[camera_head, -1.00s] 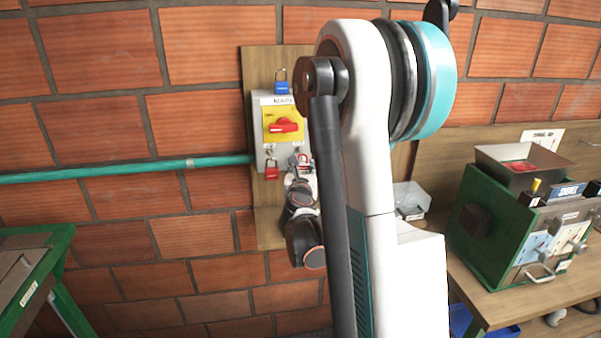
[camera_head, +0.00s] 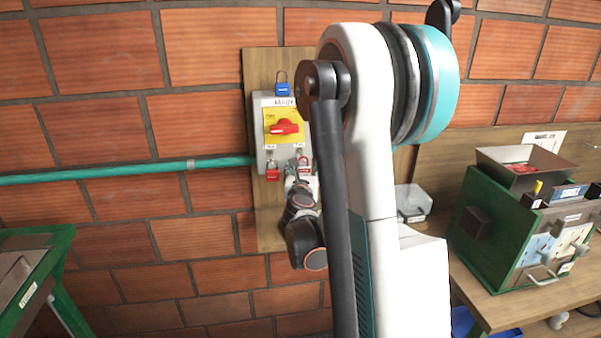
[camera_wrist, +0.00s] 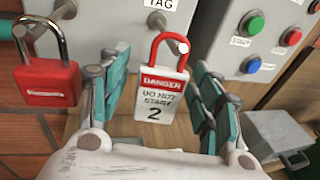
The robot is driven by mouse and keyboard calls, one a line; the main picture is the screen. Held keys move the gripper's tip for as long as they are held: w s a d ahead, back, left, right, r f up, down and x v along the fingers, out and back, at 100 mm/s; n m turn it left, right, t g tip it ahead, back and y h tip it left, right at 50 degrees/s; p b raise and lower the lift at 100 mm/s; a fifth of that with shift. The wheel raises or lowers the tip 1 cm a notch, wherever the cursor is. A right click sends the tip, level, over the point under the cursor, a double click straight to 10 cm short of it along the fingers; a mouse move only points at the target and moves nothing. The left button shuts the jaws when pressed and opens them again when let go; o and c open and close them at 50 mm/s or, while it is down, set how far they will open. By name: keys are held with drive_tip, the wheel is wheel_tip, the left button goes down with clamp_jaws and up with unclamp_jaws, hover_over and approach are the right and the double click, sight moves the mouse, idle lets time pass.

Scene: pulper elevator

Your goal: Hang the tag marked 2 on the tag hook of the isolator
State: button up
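The tag marked 2 (camera_wrist: 158,108) is white with a red DANGER band and a red loop. It hangs upright below the label TAG in the wrist view. My gripper (camera_wrist: 158,82) is open, with teal-padded fingers on both sides of the tag and gaps between. The isolator (camera_head: 283,135) is a grey box with a red handle on yellow in the head view. My arm partly covers its lower right.
A red padlock (camera_wrist: 47,85) hangs left of the tag; a blue padlock (camera_head: 283,87) is atop the isolator. A box with green, red and blue buttons (camera_wrist: 262,40) is at right. A grey container (camera_wrist: 278,138) lies below it. A green cabinet (camera_head: 500,230) stands on the right bench.

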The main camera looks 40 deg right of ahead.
drive_tip(key=v, duration=1.2)
drive_tip(key=shift+a, duration=0.1)
